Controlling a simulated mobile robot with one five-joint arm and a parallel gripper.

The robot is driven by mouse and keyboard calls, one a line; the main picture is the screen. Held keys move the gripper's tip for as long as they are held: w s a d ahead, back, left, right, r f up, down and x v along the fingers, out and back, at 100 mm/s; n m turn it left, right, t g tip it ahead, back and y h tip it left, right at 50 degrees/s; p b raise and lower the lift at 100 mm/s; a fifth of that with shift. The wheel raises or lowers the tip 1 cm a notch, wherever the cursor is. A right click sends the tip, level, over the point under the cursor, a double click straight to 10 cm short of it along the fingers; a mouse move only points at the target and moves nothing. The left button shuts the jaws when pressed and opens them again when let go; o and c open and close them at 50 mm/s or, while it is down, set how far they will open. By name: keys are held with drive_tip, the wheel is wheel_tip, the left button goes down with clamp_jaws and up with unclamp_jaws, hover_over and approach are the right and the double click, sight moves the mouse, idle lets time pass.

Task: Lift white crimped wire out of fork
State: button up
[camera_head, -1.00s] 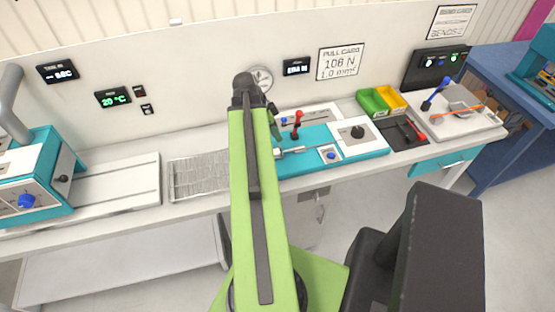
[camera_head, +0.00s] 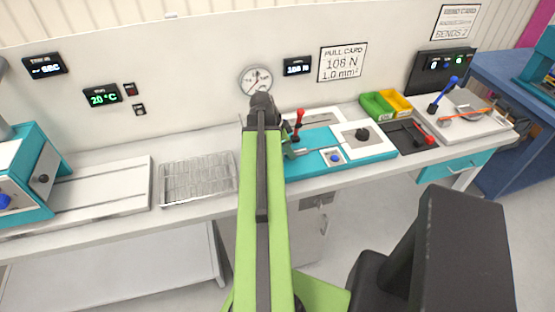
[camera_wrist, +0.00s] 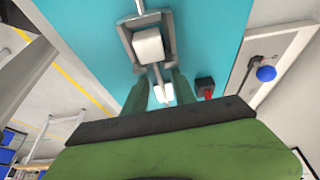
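The teal pull tester (camera_head: 312,137) stands on the bench, and my gripper (camera_head: 288,150) is low at its left end, partly hidden by my arm. In the wrist view, a grey metal fork (camera_wrist: 125,36) holds a white block (camera_wrist: 149,45) over the teal surface. A thin grey rod runs from the block to a small white piece (camera_wrist: 163,93), seemingly the white crimped wire's end. My gripper's green fingers (camera_wrist: 160,90) stand apart on either side of it, with gaps visible. I cannot tell whether either finger touches it.
A red-knobbed lever (camera_head: 299,119) stands close to my gripper. A wire rack (camera_head: 198,181) lies left on the bench. Green (camera_head: 376,107) and yellow (camera_head: 396,103) bins and a bending plate (camera_head: 480,122) are to the right. A gauge (camera_head: 256,80) hangs on the wall behind.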

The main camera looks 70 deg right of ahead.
clamp_jaws()
drive_tip(key=shift+r, duration=0.15)
